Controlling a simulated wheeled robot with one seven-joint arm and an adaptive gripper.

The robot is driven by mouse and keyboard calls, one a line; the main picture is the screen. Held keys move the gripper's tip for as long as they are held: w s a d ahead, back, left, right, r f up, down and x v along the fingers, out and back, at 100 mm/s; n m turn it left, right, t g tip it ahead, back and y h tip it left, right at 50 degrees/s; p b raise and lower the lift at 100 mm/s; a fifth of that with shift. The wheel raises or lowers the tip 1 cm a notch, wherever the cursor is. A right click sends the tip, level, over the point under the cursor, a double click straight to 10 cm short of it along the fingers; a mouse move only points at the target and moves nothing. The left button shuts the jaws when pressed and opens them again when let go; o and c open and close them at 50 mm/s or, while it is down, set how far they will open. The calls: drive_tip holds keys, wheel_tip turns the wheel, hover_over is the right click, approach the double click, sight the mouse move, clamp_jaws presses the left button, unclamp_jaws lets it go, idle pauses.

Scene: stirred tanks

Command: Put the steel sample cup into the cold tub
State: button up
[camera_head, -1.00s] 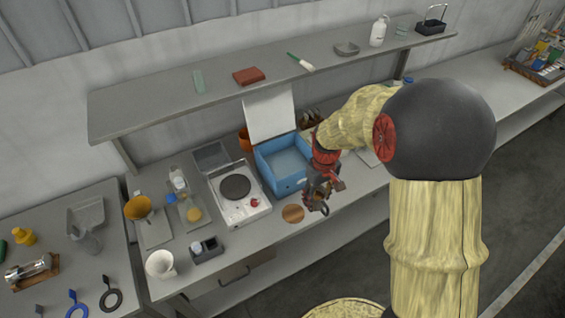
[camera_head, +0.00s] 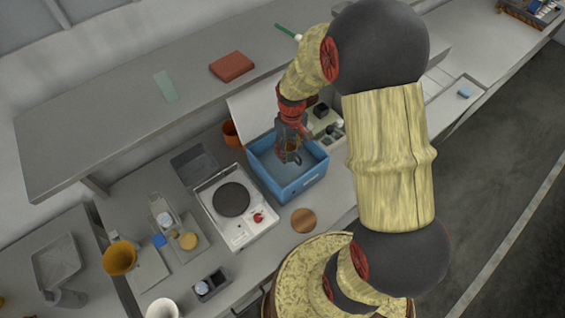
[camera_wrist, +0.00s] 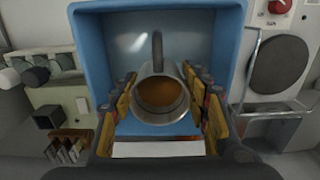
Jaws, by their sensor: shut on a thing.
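The steel sample cup (camera_wrist: 160,97) is a metal mug with a handle and brown liquid in it. My gripper (camera_wrist: 162,110) is shut on the cup, with its orange-padded fingers on either side of it. In the head view my gripper (camera_head: 288,150) is over the cold tub (camera_head: 291,187), a blue open box with its lid raised at the back. In the wrist view the tub's blue wall (camera_wrist: 87,60) surrounds the cup on the left, back and right. I cannot tell whether the cup touches the tub's floor.
A white hotplate (camera_head: 240,232) with a round dark plate stands left of the tub. A wooden disc (camera_head: 303,220) lies in front. An orange pot (camera_head: 231,133) is behind left. A shelf (camera_head: 120,130) runs above the back of the bench.

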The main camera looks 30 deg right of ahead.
drive_tip(key=f, duration=0.6)
drive_tip(key=shift+w+f, duration=0.2)
drive_tip(key=shift+f, duration=0.15)
drive_tip(key=shift+f+b, duration=0.35)
drive_tip(key=shift+f, duration=1.45)
drive_tip(key=shift+s, duration=0.1)
drive_tip(key=shift+f, duration=0.15)
drive_tip(key=o, duration=1.4)
drive_tip(key=shift+c, duration=0.2)
